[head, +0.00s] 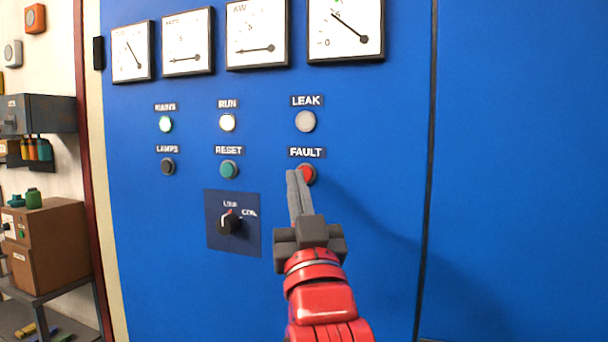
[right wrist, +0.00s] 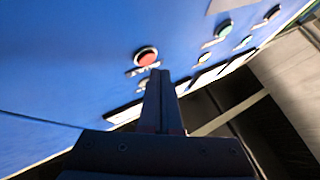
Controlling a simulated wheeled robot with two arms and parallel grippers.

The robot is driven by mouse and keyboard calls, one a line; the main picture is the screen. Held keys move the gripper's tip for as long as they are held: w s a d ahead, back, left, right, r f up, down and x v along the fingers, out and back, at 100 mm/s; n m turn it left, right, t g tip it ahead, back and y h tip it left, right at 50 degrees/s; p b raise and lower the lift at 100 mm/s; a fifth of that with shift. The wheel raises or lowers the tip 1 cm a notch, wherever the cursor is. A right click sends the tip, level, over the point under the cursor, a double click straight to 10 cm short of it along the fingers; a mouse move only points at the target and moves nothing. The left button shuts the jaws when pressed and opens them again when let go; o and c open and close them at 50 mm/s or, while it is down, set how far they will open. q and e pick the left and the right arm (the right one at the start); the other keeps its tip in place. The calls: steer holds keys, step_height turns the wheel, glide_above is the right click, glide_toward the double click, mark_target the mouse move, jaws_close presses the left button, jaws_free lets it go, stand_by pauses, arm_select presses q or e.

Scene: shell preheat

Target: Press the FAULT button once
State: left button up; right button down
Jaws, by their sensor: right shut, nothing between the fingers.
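The FAULT button (head: 307,174) is a round red button on the blue panel, under its FAULT label (head: 306,152). My right gripper (head: 293,174) is shut and empty, its fingertips overlapping the left part of the button in the head view. In the right wrist view the red button (right wrist: 146,57) shows just beyond and slightly left of the closed fingertips (right wrist: 159,75), uncovered. I cannot tell whether the fingertips touch the panel. My left gripper is not in view.
The green RESET button (head: 229,169) and dark LAMPS button (head: 168,166) are to the left in the same row. The pale LEAK lamp (head: 305,121) is above. A rotary switch (head: 229,222) is lower left. Dial gauges line the top. The panel to the right is bare.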

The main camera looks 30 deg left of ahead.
steer(key=shift+w, duration=0.1)
stand_by(0.6)
steer(key=shift+w+a+b, duration=0.1)
steer(key=shift+w+b, duration=0.25)
steer(key=shift+b, duration=0.1)
steer(key=shift+w+a, duration=0.1)
steer(key=shift+w, duration=0.3)
stand_by(0.4)
steer(key=shift+s+b, duration=0.1)
steer(key=shift+b, duration=0.3)
steer(key=shift+s+d+b, duration=0.2)
steer(key=shift+s+b, duration=0.3)
steer(key=shift+s, duration=0.2)
